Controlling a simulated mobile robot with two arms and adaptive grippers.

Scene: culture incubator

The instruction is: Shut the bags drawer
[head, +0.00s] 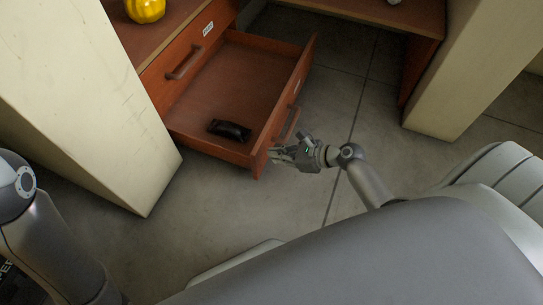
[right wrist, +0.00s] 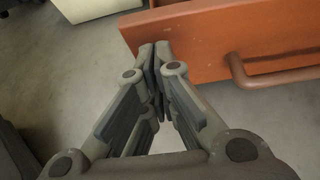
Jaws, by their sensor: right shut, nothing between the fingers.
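The bags drawer (head: 215,92) is a reddish-brown wooden drawer pulled well out of its cabinet, with a small black packet (head: 229,130) lying inside. Its front panel (head: 259,150) carries a bar handle (head: 290,122) on the outer face. My right gripper (head: 272,155) is shut and empty, close to the near end of the front panel. In the right wrist view, the closed fingertips (right wrist: 155,47) overlap the panel's end in the picture, and the handle (right wrist: 236,70) is to their right. Whether they touch the wood I cannot tell. My left gripper is out of view.
Another handled front (head: 183,65) with a white label is above the open drawer. A yellow object (head: 145,10) sits on the surface at the upper left. Pale pillars (head: 80,100) stand left and right (head: 470,70). Tiled floor (head: 350,90) beyond the drawer is clear.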

